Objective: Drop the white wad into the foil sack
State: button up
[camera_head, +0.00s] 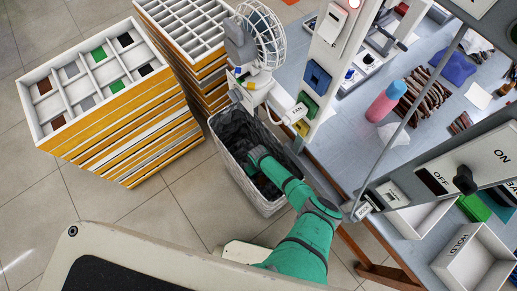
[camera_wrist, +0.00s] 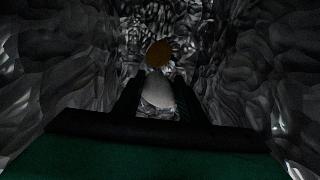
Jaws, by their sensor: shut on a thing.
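The white wad (camera_wrist: 157,92) is between the two dark fingers of my gripper (camera_wrist: 158,88) in the wrist view. My gripper is shut on it. Dark, shiny, crumpled walls of the foil sack (camera_wrist: 60,75) surround the gripper in the wrist view. In the head view, the sack (camera_head: 236,127) lines a pale mesh bin on the floor, and my green arm reaches down into its mouth. The fingertips and the wad are hidden there.
An orange round thing (camera_wrist: 159,53) lies deeper in the sack, just beyond the wad. A drawer stack (camera_head: 125,110) stands left of the bin (camera_head: 240,180). A workbench (camera_head: 350,150) with a pink-and-blue bottle (camera_head: 385,102) is on the right. A white fan (camera_head: 262,40) stands behind.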

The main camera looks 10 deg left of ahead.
aim_at(260, 175)
jog(key=shift+s+d+f, duration=0.1)
jog(key=shift+d+f, duration=0.45)
jog(key=shift+f, duration=0.35)
jog(key=shift+a+f, duration=0.2)
jog(key=shift+f, duration=1.5)
jog(key=o, duration=1)
jog(key=shift+w, duration=0.2)
jog(key=shift+s+a, duration=0.1)
jog(key=shift+d+r, duration=0.2)
jog(key=shift+r, duration=0.05)
notch_tip(260, 175, up, 12)
jog(key=shift+a+f, duration=0.1)
jog(key=shift+f, duration=0.1)
